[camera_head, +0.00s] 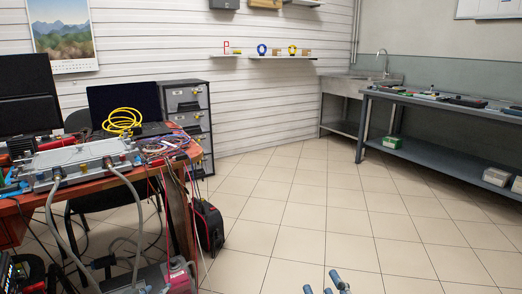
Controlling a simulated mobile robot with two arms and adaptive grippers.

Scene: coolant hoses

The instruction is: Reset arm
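My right gripper (326,286) shows only at the bottom edge, right of the middle, as a few small blue-grey parts above the tiled floor. Most of it is cut off by the frame, so I cannot tell whether it is open or holds anything. My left gripper is not in view. A grey metal cooling unit (85,160) lies on the red-brown table (178,190) at left. Grey hoses (133,205) run down from its front edge.
A yellow coiled cable (122,121) and a dark laptop (158,128) are at the table's back. A black case (208,226) stands on the floor beside it. A long workbench (440,155) stands at right. The tiled floor (300,215) between is clear.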

